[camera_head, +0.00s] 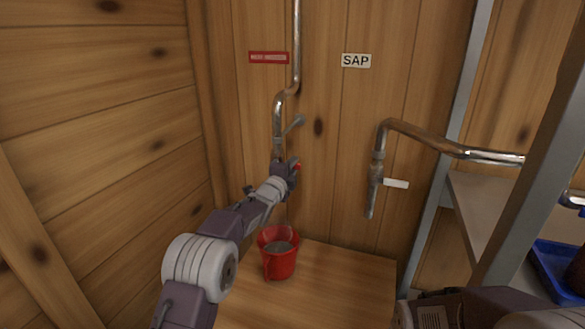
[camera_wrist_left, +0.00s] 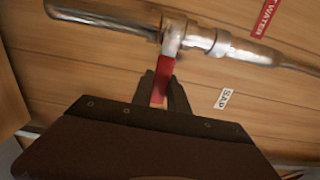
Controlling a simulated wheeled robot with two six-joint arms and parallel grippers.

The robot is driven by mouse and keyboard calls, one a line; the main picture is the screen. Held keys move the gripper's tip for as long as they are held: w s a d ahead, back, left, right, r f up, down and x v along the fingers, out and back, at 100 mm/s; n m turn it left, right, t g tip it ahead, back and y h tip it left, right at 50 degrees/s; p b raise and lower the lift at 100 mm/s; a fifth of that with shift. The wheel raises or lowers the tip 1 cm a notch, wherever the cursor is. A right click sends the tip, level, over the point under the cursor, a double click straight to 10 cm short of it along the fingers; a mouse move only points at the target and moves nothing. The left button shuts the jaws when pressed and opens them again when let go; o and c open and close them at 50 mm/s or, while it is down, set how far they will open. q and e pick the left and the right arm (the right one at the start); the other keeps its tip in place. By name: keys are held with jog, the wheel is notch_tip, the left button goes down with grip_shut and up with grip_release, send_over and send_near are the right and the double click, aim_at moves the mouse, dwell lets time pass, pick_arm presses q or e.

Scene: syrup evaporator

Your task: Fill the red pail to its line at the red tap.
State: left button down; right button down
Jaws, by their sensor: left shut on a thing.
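The red pail (camera_head: 278,266) stands upright on the wooden surface below the red tap's pipe. A greyish patch that looks like liquid shows inside it; I cannot make out its fill line. My left gripper (camera_head: 291,170) is shut on the red tap's handle (camera_wrist_left: 163,78), which has a red grip on a pale stem. The tap's metal pipe (camera_head: 278,125) comes down the wall. The gripper hides most of the outlet in the head view. A faint thin streak, perhaps water, shows between gripper and pail. My right gripper is out of view.
To the right, a second tap with a white handle (camera_head: 396,184) hangs under a SAP label (camera_head: 356,61). A red label (camera_head: 269,58) is on the wall. A metal shelf frame (camera_head: 535,150) and blue tray (camera_head: 556,270) stand far right. The wooden surface (camera_head: 340,285) right of the pail is clear.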

pick_arm(q)
jog(key=shift+f, duration=0.1)
jog(key=c, duration=1.3)
grip_release()
jog(key=v, duration=0.9)
